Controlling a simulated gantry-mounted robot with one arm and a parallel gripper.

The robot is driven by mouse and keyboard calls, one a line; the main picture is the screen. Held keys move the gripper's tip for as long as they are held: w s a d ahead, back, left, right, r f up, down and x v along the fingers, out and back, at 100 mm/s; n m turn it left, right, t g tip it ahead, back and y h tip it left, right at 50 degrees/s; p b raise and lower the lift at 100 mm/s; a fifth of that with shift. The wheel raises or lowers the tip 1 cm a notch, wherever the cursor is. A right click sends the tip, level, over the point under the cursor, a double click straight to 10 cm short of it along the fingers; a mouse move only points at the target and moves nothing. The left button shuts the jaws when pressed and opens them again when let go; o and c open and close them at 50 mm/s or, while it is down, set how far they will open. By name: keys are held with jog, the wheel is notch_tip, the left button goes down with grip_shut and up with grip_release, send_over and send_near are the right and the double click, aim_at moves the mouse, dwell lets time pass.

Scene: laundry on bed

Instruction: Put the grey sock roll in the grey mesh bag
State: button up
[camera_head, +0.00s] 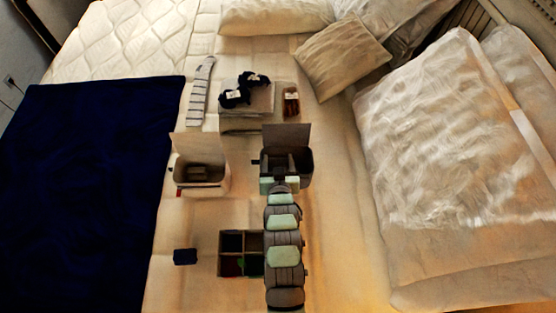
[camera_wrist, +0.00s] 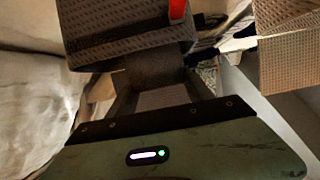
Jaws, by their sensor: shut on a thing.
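The grey mesh bag (camera_head: 299,163) appears as a dark grey open-topped container with a raised back flap (camera_head: 287,136), right of the beige one in the head view. My gripper (camera_head: 280,184) is at its front edge, seen from above, and covers part of its opening. In the wrist view a dark grey knitted-looking block (camera_wrist: 120,45), seemingly the grey sock roll, sits at the ends of my fingers (camera_wrist: 160,82). My gripper is shut on it. Whether it is inside or above the bag I cannot tell.
A beige open box (camera_head: 184,172) with a raised flap stands just left. A divided box (camera_head: 232,268) lies nearer, with a small navy block (camera_head: 185,256) beside it. Behind are folded cloths with dark items (camera_head: 235,97) and a striped sock (camera_head: 201,90). Bare sheet lies to the right.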

jog(key=shift+r, duration=0.1)
jog(key=shift+f, duration=0.4)
jog(key=o, duration=1.3)
